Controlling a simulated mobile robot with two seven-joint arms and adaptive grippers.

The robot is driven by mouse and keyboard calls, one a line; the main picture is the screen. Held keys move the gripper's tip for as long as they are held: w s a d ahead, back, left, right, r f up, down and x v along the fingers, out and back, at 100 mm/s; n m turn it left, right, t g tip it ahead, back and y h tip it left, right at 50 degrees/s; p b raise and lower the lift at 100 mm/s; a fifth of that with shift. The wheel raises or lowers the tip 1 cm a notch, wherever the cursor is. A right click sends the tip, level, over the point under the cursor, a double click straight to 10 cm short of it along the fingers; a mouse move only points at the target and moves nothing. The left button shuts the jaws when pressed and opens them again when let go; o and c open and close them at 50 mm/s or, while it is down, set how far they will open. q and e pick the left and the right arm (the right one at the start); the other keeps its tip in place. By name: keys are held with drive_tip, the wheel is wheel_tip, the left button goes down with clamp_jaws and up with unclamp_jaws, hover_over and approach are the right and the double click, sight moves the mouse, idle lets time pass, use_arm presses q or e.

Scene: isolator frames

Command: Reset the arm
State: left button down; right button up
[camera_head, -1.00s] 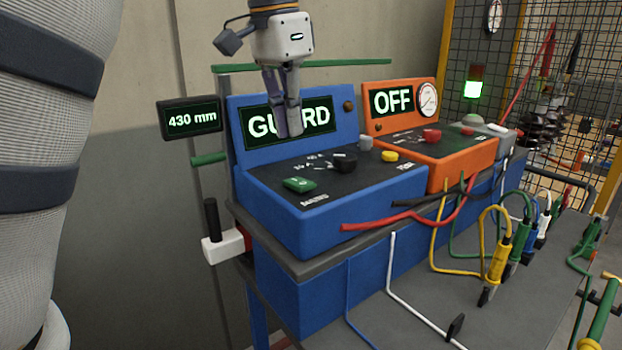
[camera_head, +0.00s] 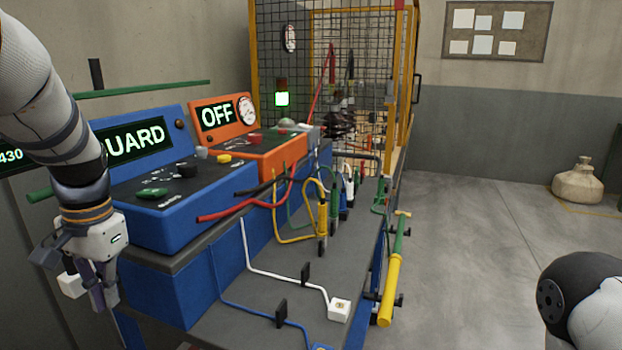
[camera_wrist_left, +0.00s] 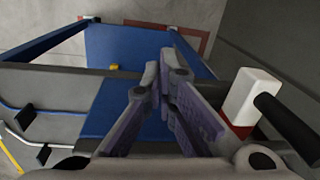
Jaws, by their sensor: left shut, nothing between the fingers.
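My left arm comes in from the left in the head view. Its gripper (camera_head: 103,298) points down at the left front end of the bench, below the blue panel's top and in front of its left side. In the left wrist view the gripper's fingers (camera_wrist_left: 168,75) are together with nothing between them. A white block with a red base and black handle (camera_wrist_left: 250,97) is just right of the fingers there; in the head view it is partly hidden behind the gripper. Part of my right arm (camera_head: 590,305) shows at the lower right; its gripper is out of view.
The blue console (camera_head: 180,215) reads "UARD", its sign partly covered by my arm. The orange console (camera_head: 265,158) reads OFF. Cables and coloured clamps lie along the grey shelf (camera_head: 270,290). A mesh cage (camera_head: 375,60) stands behind. The floor at right (camera_head: 470,230) is open.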

use_arm(q)
drive_tip(key=s+d+f+g, duration=0.1)
drive_tip(key=s+d+f, duration=0.1)
drive_tip(key=s+f, duration=0.7)
drive_tip(key=s+d+f, duration=0.1)
drive_tip(key=s+f, duration=0.4)
drive_tip(key=f, duration=0.8)
drive_tip(key=s+d+f+n, duration=0.1)
drive_tip(key=s+d+f, duration=0.2)
drive_tip(key=s, duration=0.6)
drive_tip(key=s+d+f+h, duration=0.1)
drive_tip(key=s+d+f, duration=0.2)
drive_tip(key=s+d, duration=0.4)
drive_tip(key=s, duration=0.3)
drive_tip(key=shift+f+n, duration=0.2)
drive_tip(key=shift+n, duration=0.2)
use_arm(e)
drive_tip(key=shift+s, duration=0.3)
